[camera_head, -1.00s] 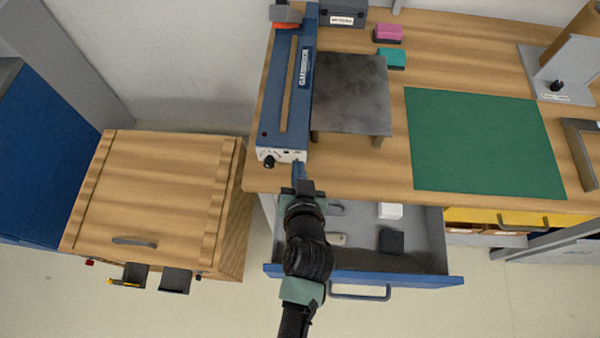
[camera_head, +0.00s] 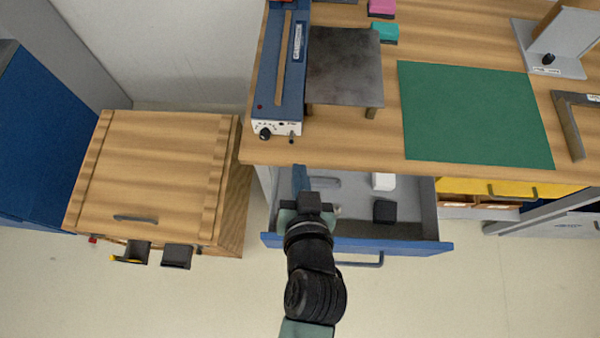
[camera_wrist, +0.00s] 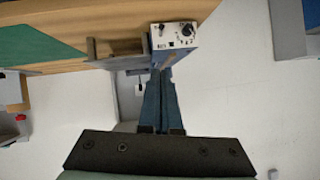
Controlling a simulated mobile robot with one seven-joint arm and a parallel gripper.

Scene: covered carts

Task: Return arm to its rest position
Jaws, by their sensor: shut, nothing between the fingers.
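My gripper (camera_head: 301,182) is in the lower middle of the head view, at the front edge of the workbench and over the left part of the open drawer (camera_head: 345,245). Its blue fingers are together with nothing between them. In the wrist view the shut fingers (camera_wrist: 160,95) point toward the white control face (camera_wrist: 174,36) of the blue machine on the bench. The gripper looks apart from that machine. My arm runs from the gripper down to the bottom of the head view.
The drawer holds a white block (camera_head: 383,181), a black block (camera_head: 385,211) and a grey item (camera_head: 323,183). The bench carries the blue machine (camera_head: 280,75), a dark metal plate (camera_head: 345,65) and a green mat (camera_head: 472,115). A wooden covered cart (camera_head: 150,170) stands left. Floor in front is clear.

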